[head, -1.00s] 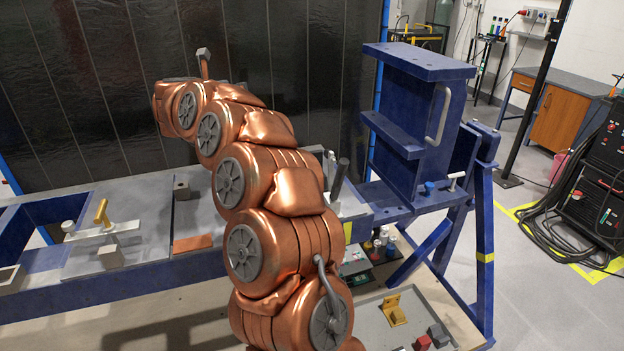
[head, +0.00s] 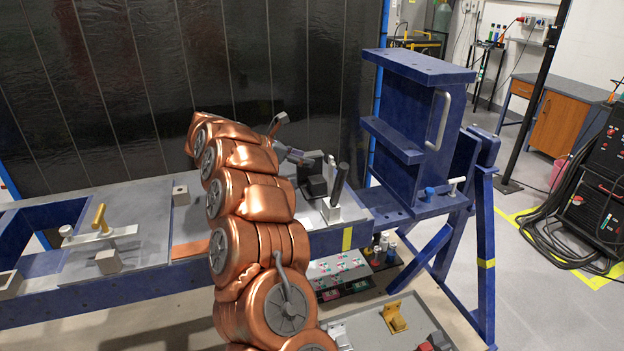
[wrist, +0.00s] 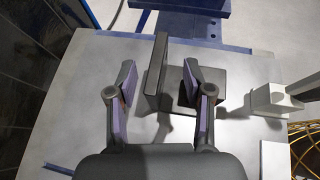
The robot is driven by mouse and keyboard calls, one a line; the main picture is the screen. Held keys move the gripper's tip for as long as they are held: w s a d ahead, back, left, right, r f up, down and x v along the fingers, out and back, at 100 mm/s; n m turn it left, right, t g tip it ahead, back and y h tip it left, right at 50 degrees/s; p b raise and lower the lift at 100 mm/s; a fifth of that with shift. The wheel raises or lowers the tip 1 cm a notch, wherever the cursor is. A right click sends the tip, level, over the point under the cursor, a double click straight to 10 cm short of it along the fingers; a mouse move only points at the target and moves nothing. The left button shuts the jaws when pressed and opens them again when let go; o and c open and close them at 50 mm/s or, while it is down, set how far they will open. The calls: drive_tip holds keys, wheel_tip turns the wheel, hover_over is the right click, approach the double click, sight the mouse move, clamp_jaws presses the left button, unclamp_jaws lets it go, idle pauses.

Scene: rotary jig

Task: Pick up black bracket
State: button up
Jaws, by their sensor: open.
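The black bracket (wrist: 157,62) stands on the grey plate in the wrist view, with an upright plate and a flat foot reaching right. My gripper (wrist: 158,76) is open, with one finger on each side of the upright plate. Gaps show between the plate and both fingers. The right finger is over the foot and hides part of it. In the head view the black bracket (head: 316,186) is on the bench behind my arm, partly hidden, with my gripper (head: 302,157) just above and left of it. I cannot tell the exact height gap.
A light block with a dark-handled clamp (head: 334,203) stands close right of the bracket. The big blue fixture (head: 410,130) rises farther right. A toggle clamp with a yellow handle (head: 102,222) is on the left bench. A tray (head: 375,330) with small parts lies below.

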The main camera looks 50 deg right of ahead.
drive_tip(key=p+x, duration=0.1)
drive_tip(key=x, duration=0.2)
drive_tip(key=shift+d, duration=0.2)
drive_tip(key=shift+p+x, duration=0.35)
drive_tip(key=shift+x, duration=0.4)
clamp_jaws()
